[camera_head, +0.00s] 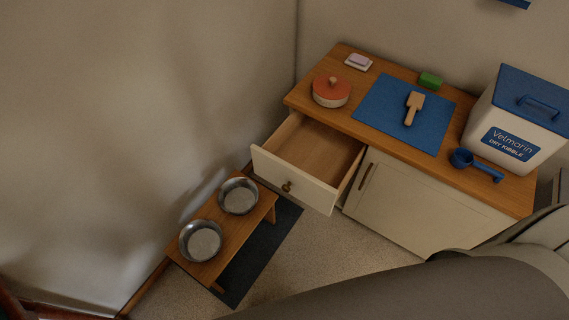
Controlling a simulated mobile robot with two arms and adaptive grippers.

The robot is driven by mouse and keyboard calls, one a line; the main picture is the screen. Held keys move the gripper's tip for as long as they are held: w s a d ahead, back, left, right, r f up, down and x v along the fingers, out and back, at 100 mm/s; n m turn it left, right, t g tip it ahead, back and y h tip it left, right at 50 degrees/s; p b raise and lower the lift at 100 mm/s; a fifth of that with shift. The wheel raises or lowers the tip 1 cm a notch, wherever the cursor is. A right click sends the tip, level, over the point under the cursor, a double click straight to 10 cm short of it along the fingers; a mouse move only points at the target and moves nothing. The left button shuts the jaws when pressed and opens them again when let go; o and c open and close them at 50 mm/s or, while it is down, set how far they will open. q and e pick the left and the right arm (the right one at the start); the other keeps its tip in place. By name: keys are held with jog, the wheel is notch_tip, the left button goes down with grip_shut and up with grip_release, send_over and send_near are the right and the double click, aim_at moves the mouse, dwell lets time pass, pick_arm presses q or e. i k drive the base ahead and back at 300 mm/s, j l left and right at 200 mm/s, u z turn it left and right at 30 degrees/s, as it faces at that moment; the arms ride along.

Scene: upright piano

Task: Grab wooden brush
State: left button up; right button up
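The wooden brush (413,107) lies on a blue mat (380,103) on top of the wooden-topped cabinet (434,171). Its broad head points to the back and its narrower handle points to the front. Nothing touches or covers it. Neither of my grippers shows in the head view. One of my arm links crosses the lower right of the picture, but its gripper end is out of view.
The empty drawer (291,189) is pulled open. A kibble bin (515,120), blue scoop (475,165), orange-lidded pot (331,91), green block (430,80) and soap dish (358,62) stand on the cabinet. A low stand (228,226) holds two metal bowls.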

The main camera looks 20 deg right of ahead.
aim_at(415, 101)
jog(key=z, duration=1.55)
jog(key=l+u, duration=0.4)
jog(key=i+l+u, duration=0.1)
jog(key=l+u, duration=0.25)
jog(key=j, duration=0.1)
